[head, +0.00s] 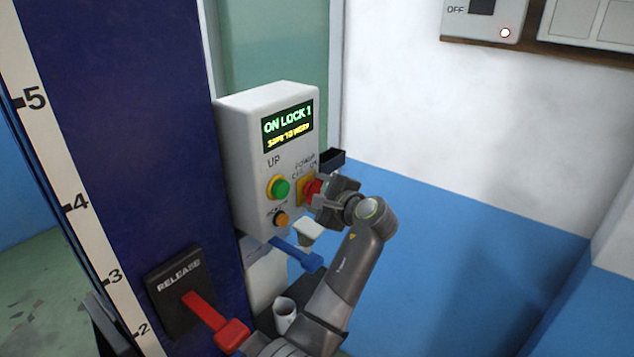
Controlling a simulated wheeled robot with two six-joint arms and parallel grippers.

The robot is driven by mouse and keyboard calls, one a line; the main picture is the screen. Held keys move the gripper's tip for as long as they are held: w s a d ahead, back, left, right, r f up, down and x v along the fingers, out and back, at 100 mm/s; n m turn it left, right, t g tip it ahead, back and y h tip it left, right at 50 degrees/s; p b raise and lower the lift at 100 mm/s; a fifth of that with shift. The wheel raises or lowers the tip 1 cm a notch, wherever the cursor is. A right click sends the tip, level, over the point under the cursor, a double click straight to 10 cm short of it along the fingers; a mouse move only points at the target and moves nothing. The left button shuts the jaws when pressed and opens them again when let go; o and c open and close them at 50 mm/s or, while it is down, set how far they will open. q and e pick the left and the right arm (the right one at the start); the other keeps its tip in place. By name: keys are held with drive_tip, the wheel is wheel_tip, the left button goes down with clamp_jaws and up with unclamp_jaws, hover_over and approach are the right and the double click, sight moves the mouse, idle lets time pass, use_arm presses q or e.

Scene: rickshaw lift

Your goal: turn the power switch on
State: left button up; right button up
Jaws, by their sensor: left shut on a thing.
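The control box (240,150) is white, with a lit display reading "ON LOCK 1" above its controls. The red power switch (312,190) sits on a yellow plate at the right of the box's front, under a partly hidden "POWER" label. My left gripper (322,194) is at the switch from the right, its jaws shut on the red knob. The fingers cover part of the knob and label, so its exact turn is hard to tell. My right gripper is not in view.
A green UP button (281,188) and an orange button (282,220) are close by on the box. A blue lever (298,255) sticks out below it. A red release lever (215,318) stands on the dark blue post (130,130). A white mug (285,315) is near my forearm.

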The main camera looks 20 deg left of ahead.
use_arm(q)
drive_tip(key=shift+m, duration=0.3)
idle(0.4)
drive_tip(key=o, duration=1)
